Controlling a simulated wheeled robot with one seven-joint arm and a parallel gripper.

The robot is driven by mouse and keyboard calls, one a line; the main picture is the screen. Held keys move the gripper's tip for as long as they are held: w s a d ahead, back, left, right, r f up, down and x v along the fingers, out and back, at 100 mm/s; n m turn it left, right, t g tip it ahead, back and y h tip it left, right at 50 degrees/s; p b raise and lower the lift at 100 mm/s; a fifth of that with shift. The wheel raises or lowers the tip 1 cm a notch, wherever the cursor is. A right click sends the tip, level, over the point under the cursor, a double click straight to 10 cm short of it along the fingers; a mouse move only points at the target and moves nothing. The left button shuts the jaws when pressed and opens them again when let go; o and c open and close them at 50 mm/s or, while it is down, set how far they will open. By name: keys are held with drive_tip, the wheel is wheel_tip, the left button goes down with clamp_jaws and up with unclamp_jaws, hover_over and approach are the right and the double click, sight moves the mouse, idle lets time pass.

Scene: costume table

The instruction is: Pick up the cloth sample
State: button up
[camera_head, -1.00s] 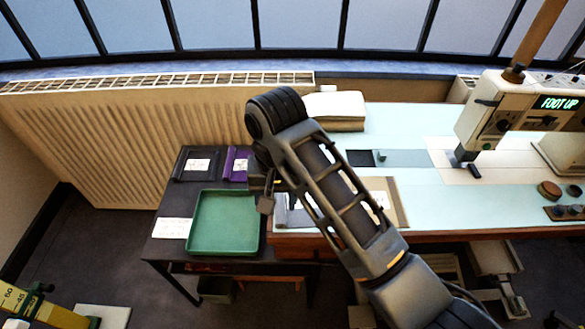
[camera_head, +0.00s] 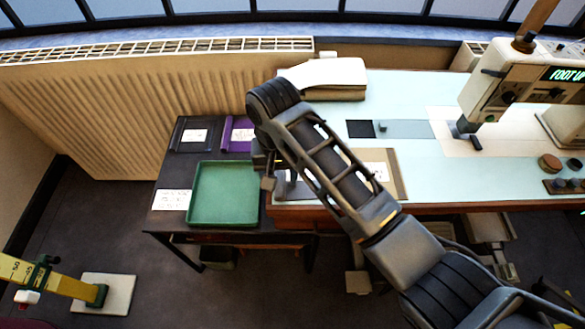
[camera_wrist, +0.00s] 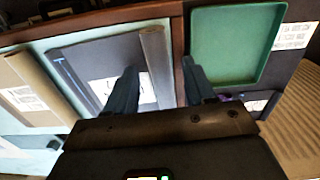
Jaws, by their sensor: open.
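Several cloth samples with white labels are in view; I cannot tell which one the task means. A grey sample (camera_wrist: 90,60) with a rolled edge lies on the pale table under my gripper (camera_wrist: 160,82) in the wrist view. It is partly hidden by my arm in the head view (camera_head: 290,190). A beige sample (camera_wrist: 35,88) lies beside it. A black sample (camera_head: 188,135) and a purple sample (camera_head: 236,134) lie on the dark side table. My gripper is open and empty, with its fingers apart above the grey sample's rolled edge and the tray's near side.
A green tray (camera_head: 192,190) stands on the dark side table (camera_head: 172,180) beside the pale table (camera_head: 450,195). A sewing machine (camera_head: 500,85) stands to the right. A radiator (camera_head: 100,110) is behind the side table.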

drive_tip(key=shift+c, duration=0.2)
clamp_jaws()
drive_tip(key=shift+r, duration=0.1)
idle(0.4)
